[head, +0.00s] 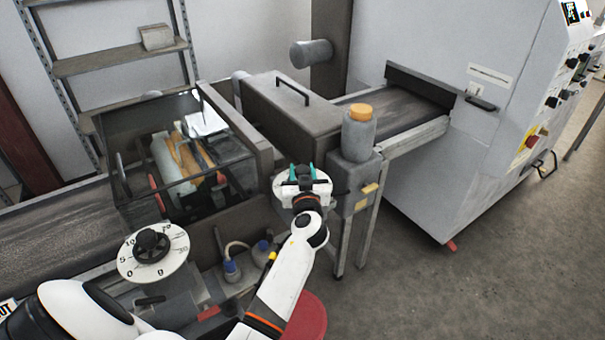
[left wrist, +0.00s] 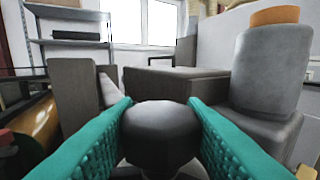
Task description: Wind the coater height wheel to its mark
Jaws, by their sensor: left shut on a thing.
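My left gripper (head: 302,171) reaches over the machine's front side, near the bottle-topped post. Its teal fingers are shut on a dark round knob, which shows between the fingertips in the left wrist view (left wrist: 161,132). A pale round face shows around the hand in the head view, but I cannot read any mark on it. A separate white dial (head: 178,262) with numbers and a black hand wheel (head: 151,246) stands at the lower left, apart from the gripper. My right gripper is out of view.
A grey bottle with an orange cap (head: 360,134) stands close right of the gripper. A grey cover with a handle (head: 287,105) lies behind it, and a clear-walled coater housing (head: 190,150) is to the left. Open floor (head: 400,290) is at the right.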

